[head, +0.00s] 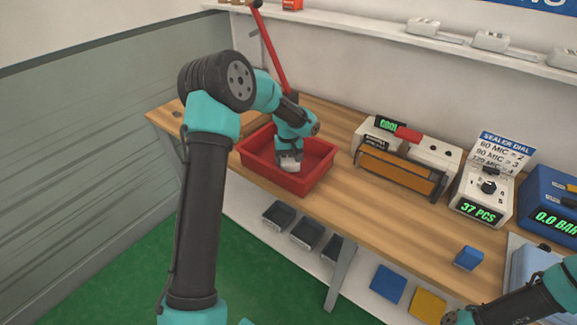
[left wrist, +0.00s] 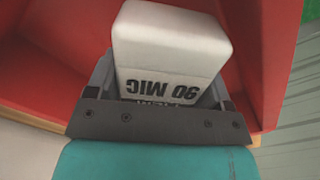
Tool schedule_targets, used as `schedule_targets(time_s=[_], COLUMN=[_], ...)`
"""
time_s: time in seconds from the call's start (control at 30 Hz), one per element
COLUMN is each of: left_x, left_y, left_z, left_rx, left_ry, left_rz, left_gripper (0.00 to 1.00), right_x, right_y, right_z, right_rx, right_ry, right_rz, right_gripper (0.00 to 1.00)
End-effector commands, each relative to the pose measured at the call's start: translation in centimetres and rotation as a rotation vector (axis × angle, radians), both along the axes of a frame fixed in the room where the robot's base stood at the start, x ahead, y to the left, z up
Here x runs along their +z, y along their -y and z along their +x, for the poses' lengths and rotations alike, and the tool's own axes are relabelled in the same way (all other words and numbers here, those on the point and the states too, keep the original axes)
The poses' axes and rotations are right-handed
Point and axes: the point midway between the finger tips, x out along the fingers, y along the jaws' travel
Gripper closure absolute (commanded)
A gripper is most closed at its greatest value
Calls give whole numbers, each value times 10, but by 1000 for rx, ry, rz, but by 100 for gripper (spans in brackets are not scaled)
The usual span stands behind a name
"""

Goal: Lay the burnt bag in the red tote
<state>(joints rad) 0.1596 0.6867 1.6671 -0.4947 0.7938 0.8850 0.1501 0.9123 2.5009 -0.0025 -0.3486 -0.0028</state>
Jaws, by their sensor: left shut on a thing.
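The red tote (head: 257,178) stands on the left part of the wooden bench, open at the top. My left gripper (head: 289,153) reaches down into it and is shut on a white, block-like bag (head: 289,163). In the left wrist view the bag (left wrist: 172,45) sits between the jaws and shows dark lettering, "90 MIC", upside down. No burn mark shows on the faces in sight. The tote's red walls (left wrist: 52,55) surround it there. Whether the bag touches the tote floor I cannot tell. My right arm shows at the lower right, but its jaws are out of sight.
A sealer (head: 402,163) with an orange bar stands right of the tote. Beyond it are a counter box (head: 482,193) reading 37 PCS and a blue pressure unit (head: 550,205). A small blue block (head: 467,258) lies near the front edge. The bench (head: 375,215) before the sealer is clear.

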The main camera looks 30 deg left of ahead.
Motion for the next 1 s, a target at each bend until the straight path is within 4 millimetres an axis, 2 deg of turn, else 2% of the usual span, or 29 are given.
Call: schedule_targets(time_s=[0.27, 0.57, 0.97, 1.0], left_x=[-3, -36, -40, -40], left_y=[0, 0, 0, 0], left_z=[0, 0, 0, 0], left_rx=[0, -1, 0, 0], left_ry=[0, -1, 1, 1], left_rz=[0, -1, -1, -1], left_gripper=[52, 52, 52, 24], right_x=[0, 0, 0, 0], right_y=[0, 0, 0, 0], right_z=[0, 0, 0, 0], right_rx=[0, 0, 0, 0], right_ry=[0, 0, 0, 0], right_rz=[0, 0, 0, 0], right_gripper=[100, 100, 100, 100])
